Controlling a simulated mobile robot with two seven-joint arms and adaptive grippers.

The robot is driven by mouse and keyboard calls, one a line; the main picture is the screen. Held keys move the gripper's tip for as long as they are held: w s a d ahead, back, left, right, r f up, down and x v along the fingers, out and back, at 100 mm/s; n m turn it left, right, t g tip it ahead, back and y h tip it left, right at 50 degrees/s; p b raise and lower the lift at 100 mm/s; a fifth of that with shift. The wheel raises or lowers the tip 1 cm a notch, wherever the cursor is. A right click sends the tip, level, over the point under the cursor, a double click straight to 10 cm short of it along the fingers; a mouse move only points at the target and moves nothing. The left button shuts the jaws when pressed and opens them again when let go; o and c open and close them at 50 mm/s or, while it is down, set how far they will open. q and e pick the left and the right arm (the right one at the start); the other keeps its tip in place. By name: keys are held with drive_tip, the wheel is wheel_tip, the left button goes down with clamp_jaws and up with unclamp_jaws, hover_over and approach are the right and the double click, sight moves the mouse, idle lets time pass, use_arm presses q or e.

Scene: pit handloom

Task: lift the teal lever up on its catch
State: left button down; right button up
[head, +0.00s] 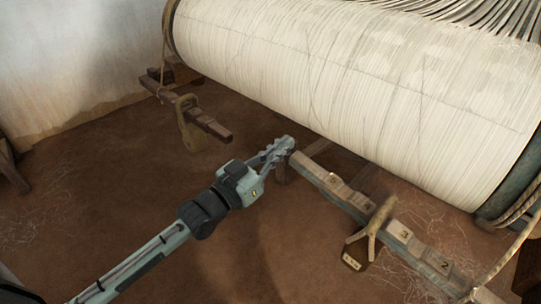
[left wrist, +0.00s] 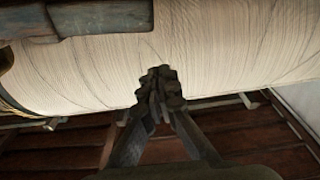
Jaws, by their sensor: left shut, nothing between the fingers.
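The teal lever (head: 335,192) is a long worn bar with pale numbered notches on top. It runs from the middle of the head view down to the lower right, below the cloth roll. My left gripper (head: 284,145) is shut and empty at the lever's far-left end. I cannot tell whether they touch. In the left wrist view the closed fingers (left wrist: 161,75) stand in front of the roll. A worn blue-grey bar (left wrist: 100,18) crosses the upper left there; I cannot tell for sure that it is the lever. I cannot make out the catch. My right gripper is not in view.
The big cream thread roll (head: 340,75) fills the upper right. A weight (head: 355,253) hangs by a rope loop around the lever. A brown bar (head: 205,122) with another hanging weight (head: 188,135) is at the upper left. The brown earth floor (head: 110,175) is open at left.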

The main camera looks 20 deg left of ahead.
sight(290, 160)
use_arm(q)
drive_tip(key=x, duration=0.4)
drive_tip(key=shift+r, duration=0.1)
drive_tip(key=f, duration=0.1)
drive_tip(key=s+f, duration=0.1)
drive_tip(key=f, duration=0.1)
drive_tip(key=shift+a, duration=0.15)
drive_tip(key=shift+s+f, duration=0.15)
drive_tip(key=shift+f, duration=0.45)
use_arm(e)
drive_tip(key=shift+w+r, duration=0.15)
